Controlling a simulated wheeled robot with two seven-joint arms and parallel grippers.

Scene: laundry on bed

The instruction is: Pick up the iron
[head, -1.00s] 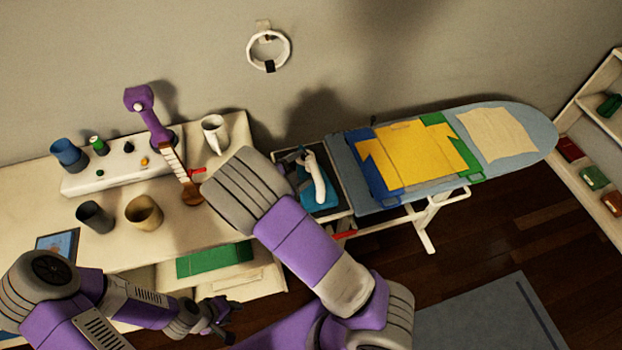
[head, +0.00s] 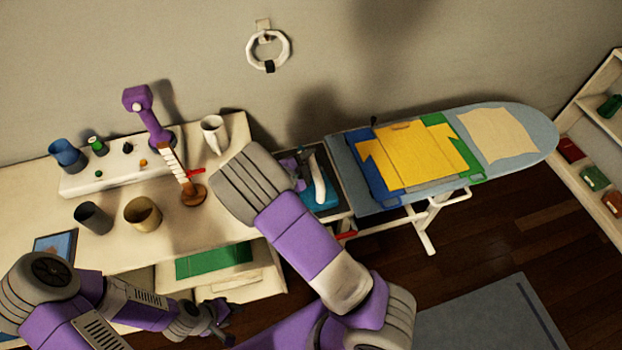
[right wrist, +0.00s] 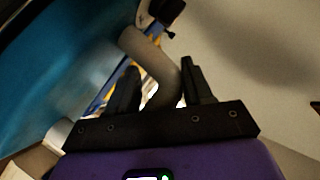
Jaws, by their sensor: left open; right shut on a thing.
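The iron (head: 320,187) has a blue body and a pale handle. It is at the rest beside the wide end of the ironing board, partly hidden by my right arm in the head view. My right gripper (head: 308,166) is at the handle. In the right wrist view the dark fingers of my right gripper (right wrist: 160,88) stand on either side of the curved pale handle of the iron (right wrist: 155,62), shut on it. The blue body shows at the left there. My left gripper (head: 222,320) is open and empty, low in front of the desk.
The ironing board (head: 545,140) holds a folded yellow shirt (head: 410,155) and a pale cloth (head: 497,134). The desk (head: 120,250) at left carries a purple lamp (head: 150,115), a white jug (head: 213,133) and several cups. A shelf (head: 597,195) stands at far right.

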